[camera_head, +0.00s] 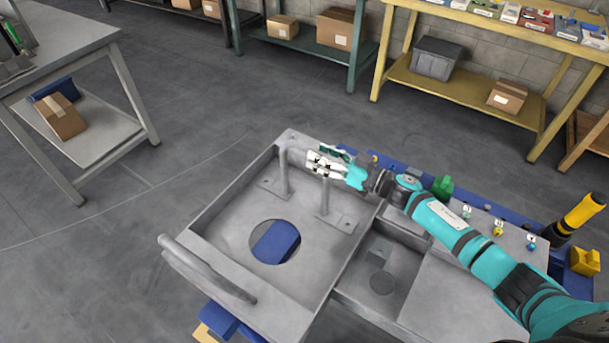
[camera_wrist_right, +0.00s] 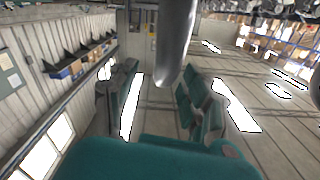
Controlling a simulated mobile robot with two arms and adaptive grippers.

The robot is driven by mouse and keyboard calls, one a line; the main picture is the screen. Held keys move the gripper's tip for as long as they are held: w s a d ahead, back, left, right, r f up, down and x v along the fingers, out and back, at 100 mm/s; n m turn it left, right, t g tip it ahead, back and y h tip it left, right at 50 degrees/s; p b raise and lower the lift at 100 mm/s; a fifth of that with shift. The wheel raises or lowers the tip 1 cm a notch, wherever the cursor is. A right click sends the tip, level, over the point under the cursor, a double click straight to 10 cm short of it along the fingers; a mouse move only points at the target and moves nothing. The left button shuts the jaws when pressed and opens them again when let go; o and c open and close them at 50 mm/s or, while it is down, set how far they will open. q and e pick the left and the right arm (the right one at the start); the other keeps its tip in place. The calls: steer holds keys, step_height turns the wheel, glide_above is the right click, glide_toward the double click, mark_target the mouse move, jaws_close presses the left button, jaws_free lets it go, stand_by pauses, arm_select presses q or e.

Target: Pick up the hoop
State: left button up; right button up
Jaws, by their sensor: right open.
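I cannot make out a separate hoop for certain in either view. My right gripper (camera_head: 322,164) is open, pointing left above the grey metal tray (camera_head: 300,313). It is close to two upright grey posts, a left post (camera_head: 283,172) and a right post (camera_head: 325,195). In the right wrist view a grey rod (camera_wrist_right: 175,40) comes down from the top edge, and my right gripper (camera_wrist_right: 165,95) shows its dark teal fingers below it. I cannot tell whether they touch the rod. My left gripper is not in view.
The tray has a round hole (camera_head: 260,240) with blue showing beneath. A yellow-and-black cylinder (camera_head: 577,215) stands at right.

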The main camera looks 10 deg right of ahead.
mark_target(304, 144)
steer(key=shift+w+a+r, duration=0.1)
steer(key=shift+w+a, duration=0.2)
steer(key=shift+a, duration=0.1)
steer(key=x, duration=0.3)
steer(key=shift+w+a+r+p, duration=0.15)
steer(key=shift+a+p, duration=0.15)
steer(key=shift+w+a, duration=0.25)
steer(key=shift+a, duration=0.05)
steer(key=shift+d, duration=0.1)
jaws_close()
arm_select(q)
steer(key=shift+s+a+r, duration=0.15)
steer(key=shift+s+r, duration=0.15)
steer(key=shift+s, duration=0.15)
arm_select(e)
steer(key=shift+r, duration=0.1)
